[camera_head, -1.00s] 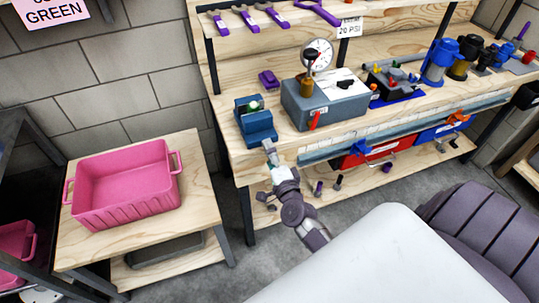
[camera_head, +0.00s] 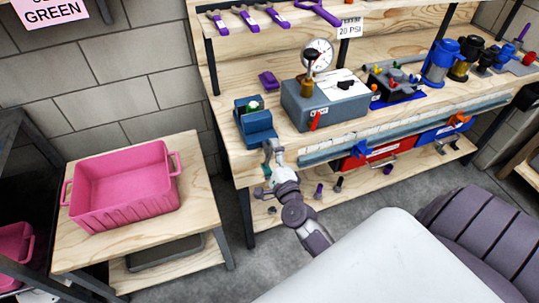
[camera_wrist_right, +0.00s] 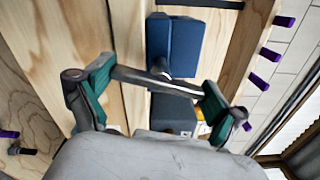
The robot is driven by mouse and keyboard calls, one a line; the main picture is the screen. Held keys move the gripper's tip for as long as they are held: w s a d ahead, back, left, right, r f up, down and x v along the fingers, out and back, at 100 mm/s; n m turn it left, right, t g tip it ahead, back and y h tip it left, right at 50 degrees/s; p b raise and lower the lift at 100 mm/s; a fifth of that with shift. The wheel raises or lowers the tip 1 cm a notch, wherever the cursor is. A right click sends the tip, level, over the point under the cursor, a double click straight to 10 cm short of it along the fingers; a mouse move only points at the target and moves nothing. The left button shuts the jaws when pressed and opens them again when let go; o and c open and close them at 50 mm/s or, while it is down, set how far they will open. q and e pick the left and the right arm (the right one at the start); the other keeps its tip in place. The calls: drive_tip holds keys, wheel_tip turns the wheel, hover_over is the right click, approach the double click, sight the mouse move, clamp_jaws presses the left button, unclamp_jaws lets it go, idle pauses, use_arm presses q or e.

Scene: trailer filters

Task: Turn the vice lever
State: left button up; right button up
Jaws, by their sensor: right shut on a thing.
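The blue vice (camera_head: 257,125) sits at the left front corner of the wooden workbench. It also shows at the top middle of the right wrist view (camera_wrist_right: 174,45). Its grey metal lever (camera_wrist_right: 150,82) is a bar on the vice's front screw, lying across the wrist view. My right gripper (camera_head: 267,162) is at the front of the vice, below the bench top's front edge. In the wrist view its two green-padded fingers (camera_wrist_right: 158,84) are at the opposite ends of the lever, shut on it lengthwise. My left gripper is not in view.
A grey box with a gauge (camera_head: 325,100) stands right of the vice. A purple block (camera_head: 268,80) lies behind the vice. A pink bin (camera_head: 122,190) stands on a low wooden table at left. Red and blue bins (camera_head: 370,152) are under the bench top.

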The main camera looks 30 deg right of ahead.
drive_tip(key=o, duration=0.8)
drive_tip(key=v, duration=1.2)
